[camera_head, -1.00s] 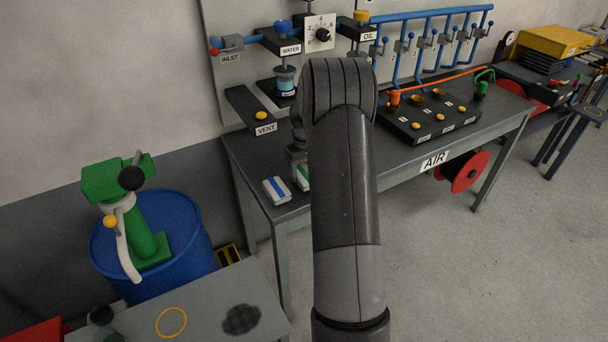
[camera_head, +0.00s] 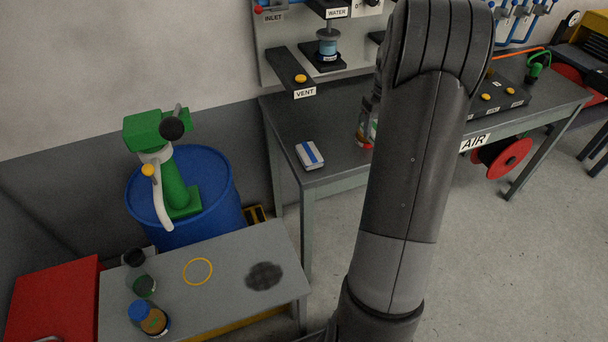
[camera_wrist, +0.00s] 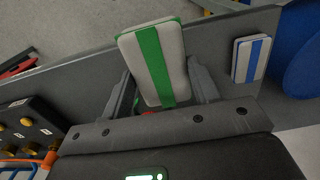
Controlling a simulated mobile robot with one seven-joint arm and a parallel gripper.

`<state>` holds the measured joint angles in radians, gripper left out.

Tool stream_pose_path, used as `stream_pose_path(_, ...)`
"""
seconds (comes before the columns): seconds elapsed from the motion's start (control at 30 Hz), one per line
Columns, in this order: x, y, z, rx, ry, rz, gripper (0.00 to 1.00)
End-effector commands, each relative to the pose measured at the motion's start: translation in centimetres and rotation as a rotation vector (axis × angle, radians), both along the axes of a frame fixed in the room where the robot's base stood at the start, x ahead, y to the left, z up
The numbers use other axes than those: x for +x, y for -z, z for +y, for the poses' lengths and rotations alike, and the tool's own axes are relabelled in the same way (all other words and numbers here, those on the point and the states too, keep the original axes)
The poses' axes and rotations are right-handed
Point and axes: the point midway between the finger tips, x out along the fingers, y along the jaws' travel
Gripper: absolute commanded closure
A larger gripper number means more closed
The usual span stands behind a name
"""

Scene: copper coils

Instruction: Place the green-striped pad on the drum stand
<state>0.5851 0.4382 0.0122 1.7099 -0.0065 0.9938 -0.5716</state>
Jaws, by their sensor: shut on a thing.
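The green-striped pad (camera_wrist: 152,58) is white with a green band and green edges. It sits between the two fingers of my gripper (camera_wrist: 163,82), which is shut on it. In the head view only a sliver of the pad (camera_head: 373,131) shows at the left of my arm, over or near the bench; the arm hides most of the gripper. A grey low stand (camera_head: 228,252) before the blue drum (camera_head: 226,196) carries a yellow ring (camera_head: 198,259) and a dark stain (camera_head: 264,276). I cannot tell for certain that it is the drum stand.
A blue-striped pad (camera_head: 310,154) lies on the bench (camera_head: 335,108) and shows in the wrist view (camera_wrist: 251,58). A green pump (camera_head: 175,182) stands on the drum. Bottles (camera_head: 149,317) occupy the low stand's left side. A red box (camera_head: 50,300) is at far left.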

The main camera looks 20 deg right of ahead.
Motion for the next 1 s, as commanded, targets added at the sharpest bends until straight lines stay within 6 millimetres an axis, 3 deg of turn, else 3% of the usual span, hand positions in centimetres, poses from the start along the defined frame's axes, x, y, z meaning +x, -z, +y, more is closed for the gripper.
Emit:
stream_pose_path(0.23,0.2,0.0,0.4,0.000,0.003,0.000,0.66)
stream_pose_path(0.37,1.5,0.2,2.7,0.001,0.020,0.000,0.66)
stream_pose_path(0.47,3.1,0.5,5.8,0.001,0.047,0.001,0.66)
stream_pose_path(0.7,6.7,1.2,15.7,0.000,0.141,0.000,0.66)
stream_pose_path(0.9,8.0,2.3,24.4,-0.001,0.203,0.001,0.66)
stream_pose_path(1.0,7.8,3.5,28.8,-0.002,0.197,0.003,0.66)
